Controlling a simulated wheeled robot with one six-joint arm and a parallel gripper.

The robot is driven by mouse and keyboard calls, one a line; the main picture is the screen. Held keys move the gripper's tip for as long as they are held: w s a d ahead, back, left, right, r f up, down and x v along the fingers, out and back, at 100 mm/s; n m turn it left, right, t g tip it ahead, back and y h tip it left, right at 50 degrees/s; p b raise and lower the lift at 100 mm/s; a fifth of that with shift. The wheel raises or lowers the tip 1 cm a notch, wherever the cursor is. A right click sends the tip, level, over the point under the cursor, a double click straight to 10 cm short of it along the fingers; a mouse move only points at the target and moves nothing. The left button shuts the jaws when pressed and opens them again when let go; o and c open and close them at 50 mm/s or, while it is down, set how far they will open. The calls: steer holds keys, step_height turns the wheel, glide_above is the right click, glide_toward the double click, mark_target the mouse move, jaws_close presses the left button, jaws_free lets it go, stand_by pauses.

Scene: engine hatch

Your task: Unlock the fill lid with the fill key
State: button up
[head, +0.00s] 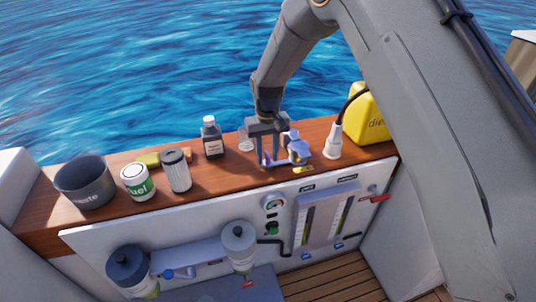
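My gripper (273,160) points down over the right half of the wooden counter. Its two fingers stand apart, and a small blue-purple piece shows low between them. I cannot tell whether the fingers press on it or whether it is the fill key. A pale blue-grey fitting (299,148) stands against the right finger; it may be the fill lid, but it is too small to be sure. A small yellow tag (303,169) lies on the counter in front of it.
A white funnel-like nozzle with a black hose (333,143) and a yellow diesel can (368,118) stand to the right. A dark bottle (211,139), a clear glass (245,140), a filter (176,170), a fuel can (137,182) and a waste pot (85,184) stand left.

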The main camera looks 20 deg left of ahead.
jaws_close()
steer(key=shift+d, duration=0.1)
steer(key=shift+n, duration=0.3)
steer(key=n+b, duration=0.1)
steer(key=n, duration=0.2)
steer(key=shift+n+b, duration=0.3)
steer(key=shift+n, duration=0.1)
steer(key=n+b, duration=0.1)
steer(key=n, duration=0.3)
steer(key=shift+w+n, duration=0.1)
steer(key=shift+n, duration=0.2)
steer(key=n+b, duration=0.1)
steer(key=n, duration=0.3)
steer(key=n+b, duration=0.1)
steer(key=n, duration=0.3)
steer(key=shift+r+n, duration=0.1)
steer(key=shift+n, duration=0.2)
